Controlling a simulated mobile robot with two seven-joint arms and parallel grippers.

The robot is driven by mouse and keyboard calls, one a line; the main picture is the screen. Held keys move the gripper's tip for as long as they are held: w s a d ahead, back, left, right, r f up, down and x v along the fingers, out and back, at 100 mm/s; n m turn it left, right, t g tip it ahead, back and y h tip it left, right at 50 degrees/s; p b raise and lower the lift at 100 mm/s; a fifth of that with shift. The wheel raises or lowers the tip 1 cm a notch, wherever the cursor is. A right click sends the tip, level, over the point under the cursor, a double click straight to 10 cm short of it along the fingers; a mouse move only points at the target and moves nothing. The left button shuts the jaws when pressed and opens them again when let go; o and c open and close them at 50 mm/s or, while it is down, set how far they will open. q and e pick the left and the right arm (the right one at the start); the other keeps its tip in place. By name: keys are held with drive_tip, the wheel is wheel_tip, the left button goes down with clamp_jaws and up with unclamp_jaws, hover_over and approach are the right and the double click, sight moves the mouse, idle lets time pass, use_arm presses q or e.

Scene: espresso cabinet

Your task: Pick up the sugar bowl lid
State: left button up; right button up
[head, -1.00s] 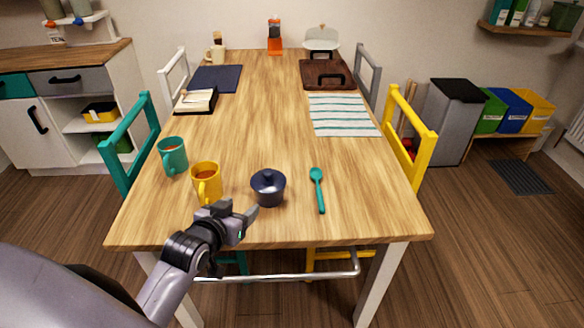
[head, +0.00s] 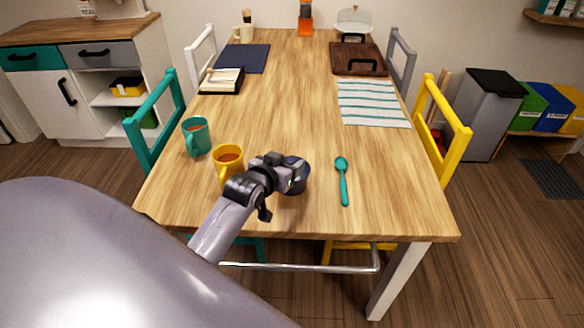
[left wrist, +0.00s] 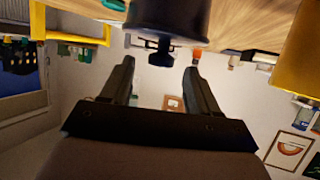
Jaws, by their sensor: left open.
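The dark blue sugar bowl (head: 299,185) stands on the table near its front edge. My left gripper (head: 288,165) is over it and hides much of the bowl and its lid. The left wrist view is upside down and shows the dark bowl (left wrist: 170,14) at the top, with the lid's knob (left wrist: 160,55) pointing down in the picture. My left gripper's fingers (left wrist: 159,68) are apart, one on each side of the knob, with gaps showing. My right gripper is not in view.
A yellow mug (head: 228,160) stands close to the left of my gripper, with a teal mug (head: 196,137) beyond it. A teal spoon (head: 343,183) lies right of the bowl. A striped cloth (head: 372,103) lies farther back. The table's middle (head: 285,105) is clear.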

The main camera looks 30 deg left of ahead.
use_arm(q)
drive_tip(key=shift+w+a+f, duration=0.1)
drive_tip(key=shift+w+f, duration=0.15)
drive_tip(key=shift+w, duration=0.3)
drive_tip(key=c, duration=1.1)
drive_tip(key=shift+r, duration=0.1)
